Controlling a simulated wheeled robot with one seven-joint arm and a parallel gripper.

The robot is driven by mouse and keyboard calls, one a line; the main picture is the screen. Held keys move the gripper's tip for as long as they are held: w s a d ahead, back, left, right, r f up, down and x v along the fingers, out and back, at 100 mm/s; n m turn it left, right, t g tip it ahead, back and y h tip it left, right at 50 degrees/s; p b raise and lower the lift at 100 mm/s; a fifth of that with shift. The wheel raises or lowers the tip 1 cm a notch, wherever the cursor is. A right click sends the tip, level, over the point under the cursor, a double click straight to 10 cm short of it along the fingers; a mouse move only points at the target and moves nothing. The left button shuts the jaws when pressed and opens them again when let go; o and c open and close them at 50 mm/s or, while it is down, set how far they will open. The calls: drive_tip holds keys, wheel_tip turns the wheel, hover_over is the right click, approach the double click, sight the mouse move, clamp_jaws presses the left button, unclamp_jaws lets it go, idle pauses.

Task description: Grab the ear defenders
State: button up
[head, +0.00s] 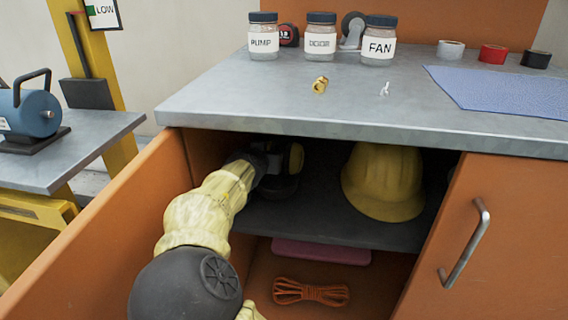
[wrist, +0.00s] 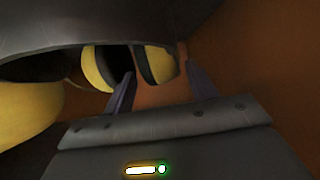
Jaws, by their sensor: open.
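The ear defenders, yellow and black, lie on the dark shelf inside the orange cabinet. In the head view only a yellow part (head: 296,157) shows past my wrist. In the wrist view their yellow and black cups (wrist: 158,62) are ahead of my gripper (wrist: 159,68). The fingers are open, and one cup appears between the fingertips. I cannot tell whether the fingers touch it. My arm reaches into the left side of the cabinet, and my wrist hides much of the ear defenders in the head view.
A yellow hard hat (head: 383,182) sits on the shelf (head: 320,222) to the right. The grey worktop (head: 330,110) overhangs closely above. An open orange door (head: 120,235) is left of my arm; another door with a handle (head: 466,240) is right. Orange cord (head: 311,292) lies below.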

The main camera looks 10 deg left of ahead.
drive_tip(key=shift+s+a+f, duration=0.1)
drive_tip(key=shift+a, duration=0.15)
drive_tip(key=shift+w+a+f+b, duration=0.1)
drive_tip(key=shift+w+f+b, duration=0.1)
drive_tip(key=shift+b, duration=0.25)
drive_tip(key=b+x, duration=0.1)
drive_tip(key=x, duration=0.1)
drive_tip(key=b+x, duration=0.1)
drive_tip(key=shift+w+r+b, duration=0.1)
drive_tip(key=shift+w+b, duration=0.25)
drive_tip(key=shift+w, duration=0.4)
drive_tip(key=shift+c, duration=0.5)
drive_tip(key=c, duration=0.8)
drive_tip(key=shift+r, duration=0.15)
